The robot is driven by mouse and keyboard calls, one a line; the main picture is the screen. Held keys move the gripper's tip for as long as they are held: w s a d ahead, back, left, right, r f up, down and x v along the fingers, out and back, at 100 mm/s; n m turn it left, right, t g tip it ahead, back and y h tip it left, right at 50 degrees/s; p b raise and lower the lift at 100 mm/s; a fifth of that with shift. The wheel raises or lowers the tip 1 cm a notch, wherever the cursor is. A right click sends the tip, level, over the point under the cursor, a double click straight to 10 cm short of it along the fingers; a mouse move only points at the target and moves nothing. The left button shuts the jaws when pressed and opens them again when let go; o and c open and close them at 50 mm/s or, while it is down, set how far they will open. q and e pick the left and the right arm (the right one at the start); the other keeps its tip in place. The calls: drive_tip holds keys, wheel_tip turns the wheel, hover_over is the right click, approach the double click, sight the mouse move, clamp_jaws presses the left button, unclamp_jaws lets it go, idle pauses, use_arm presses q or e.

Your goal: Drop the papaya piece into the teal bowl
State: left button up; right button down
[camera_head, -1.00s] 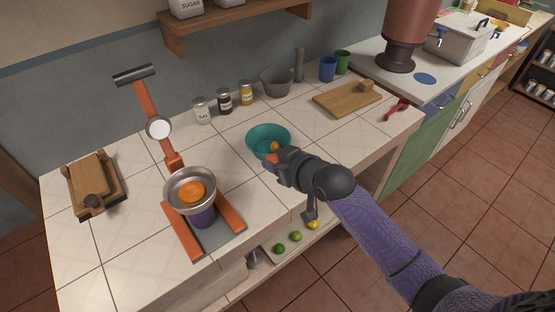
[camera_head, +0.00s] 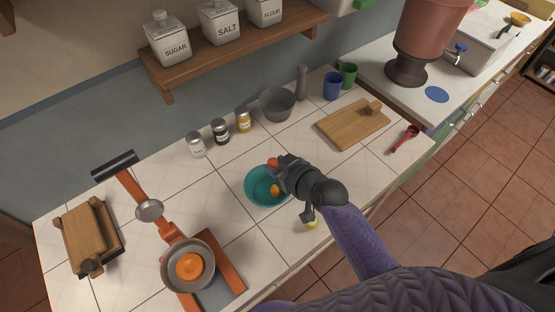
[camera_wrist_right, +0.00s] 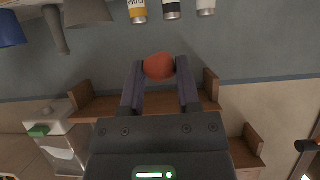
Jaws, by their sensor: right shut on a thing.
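The teal bowl (camera_head: 253,190) stands on the tiled counter with a small orange piece (camera_head: 274,189) in it. My right gripper (camera_head: 277,165) is above the bowl's far right side and hides part of its rim. It is shut on a red-orange piece, the papaya piece (camera_head: 271,163). In the right wrist view the papaya piece (camera_wrist_right: 158,66) sits between the two fingertips (camera_wrist_right: 160,72). The head view does not show clearly how high it is above the bowl. My left gripper is not in view.
An orange press or scale (camera_head: 170,232) with a metal pan (camera_head: 206,246) stands left of the bowl. Several jars (camera_head: 220,131) and a grey bowl (camera_head: 278,104) line the back. A cutting board (camera_head: 352,124) lies at right. The tiles between the bowl and the jars are clear.

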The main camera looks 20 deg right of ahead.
wheel_tip(320, 180, down, 3)
drive_tip(key=shift+r+b, duration=0.15)
drive_tip(key=shift+b, duration=0.65)
drive_tip(key=shift+r, duration=0.15)
drive_tip(key=shift+c, duration=1.2)
unclamp_jaws()
drive_tip(key=shift+r, duration=0.1)
use_arm(q)
drive_tip(key=p, duration=0.2)
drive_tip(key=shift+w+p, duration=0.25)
drive_tip(key=shift+p, duration=0.1)
use_arm(e)
drive_tip(key=v, duration=1)
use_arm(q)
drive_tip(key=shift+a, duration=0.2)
